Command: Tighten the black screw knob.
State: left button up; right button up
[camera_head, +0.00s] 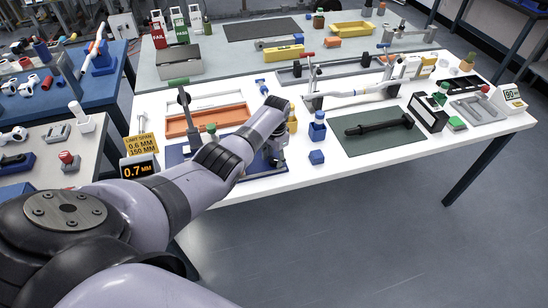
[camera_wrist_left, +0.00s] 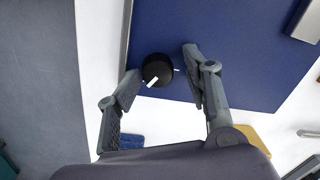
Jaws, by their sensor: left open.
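The black screw knob (camera_wrist_left: 157,70) shows in the left wrist view, round, with a white pointer line toward its lower left. A short white tick lies on the blue plate (camera_wrist_left: 235,50) just right of it. My left gripper (camera_wrist_left: 161,74) is open, with one finger on each side of the knob and a visible gap at the right finger. I cannot tell how high the fingertips are above the plate. In the head view my left gripper (camera_head: 275,155) is at the right end of the blue plate (camera_head: 173,157); the knob is hidden there. My right gripper is not in view.
An orange tray (camera_head: 207,118) lies behind the blue plate. A display (camera_head: 139,167) reading 0.7 MM stands at left. The white table's front edge is close.

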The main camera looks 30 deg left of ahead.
aim_at(275, 160)
pick_arm(q)
jog(key=shift+d+r, duration=0.1)
jog(key=shift+r, duration=0.05)
dwell(0.4)
jog(key=shift+d+r, duration=0.15)
jog(key=shift+r, duration=3.75)
